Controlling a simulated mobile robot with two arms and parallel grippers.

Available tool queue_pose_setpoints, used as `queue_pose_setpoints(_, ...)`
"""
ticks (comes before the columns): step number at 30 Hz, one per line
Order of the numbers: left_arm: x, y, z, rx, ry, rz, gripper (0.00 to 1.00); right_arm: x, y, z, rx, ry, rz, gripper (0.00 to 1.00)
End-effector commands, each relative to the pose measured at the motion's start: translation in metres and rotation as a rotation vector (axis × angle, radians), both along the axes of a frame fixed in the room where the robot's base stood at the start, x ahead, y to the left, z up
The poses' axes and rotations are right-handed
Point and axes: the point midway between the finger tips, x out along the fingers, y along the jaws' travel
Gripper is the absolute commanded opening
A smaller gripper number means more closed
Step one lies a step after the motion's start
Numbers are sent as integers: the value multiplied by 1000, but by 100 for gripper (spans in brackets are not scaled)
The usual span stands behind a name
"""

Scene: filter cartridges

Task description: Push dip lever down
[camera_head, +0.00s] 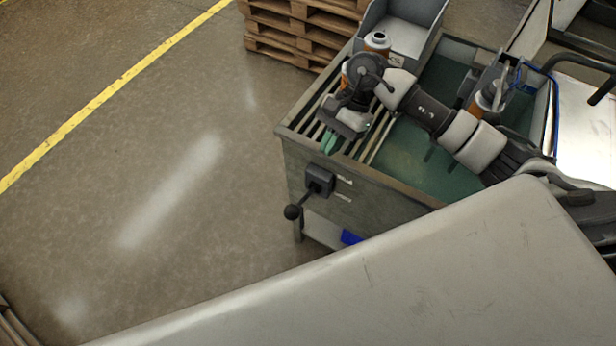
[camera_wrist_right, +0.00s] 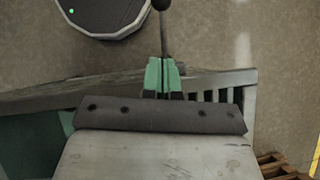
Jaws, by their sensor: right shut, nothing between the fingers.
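The dip lever (camera_head: 303,199) is a dark rod with a black ball knob. It comes out of a dark box on the front panel of the bench and points outward, away from the panel. In the right wrist view the lever (camera_wrist_right: 164,38) shows beyond the fingertips, with its knob at the top edge. My right gripper (camera_head: 328,143) is shut and empty, with green fingers. It is over the slatted rack near the bench's front edge, above and behind the lever box, apparently apart from the lever. The gripper also shows in the right wrist view (camera_wrist_right: 163,77). My left gripper is not in view.
The bench (camera_head: 405,199) has a slatted rack (camera_head: 382,137) and a green basin (camera_head: 412,154). Orange-and-white cartridges (camera_head: 377,42) stand at the back and right (camera_head: 483,103). A grey bin (camera_head: 408,38) and wooden pallets (camera_head: 290,32) are behind. The floor left of the lever is clear.

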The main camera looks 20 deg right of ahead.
Motion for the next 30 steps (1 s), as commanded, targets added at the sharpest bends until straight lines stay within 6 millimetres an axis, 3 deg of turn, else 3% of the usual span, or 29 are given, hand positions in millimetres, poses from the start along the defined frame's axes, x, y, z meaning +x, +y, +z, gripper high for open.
queue_pose_setpoints(5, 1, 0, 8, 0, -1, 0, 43, -9, 16, -19, 6, 6, 2, 0)
queue_pose_setpoints(15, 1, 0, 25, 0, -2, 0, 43, -28, 54, -76, 7, 8, -1, 0)
queue_pose_setpoints(21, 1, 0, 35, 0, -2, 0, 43, -38, 76, -91, 8, 4, -1, 0)
queue_pose_setpoints(30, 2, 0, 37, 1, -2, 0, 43, -42, 83, -99, 5, 3, -1, 0)
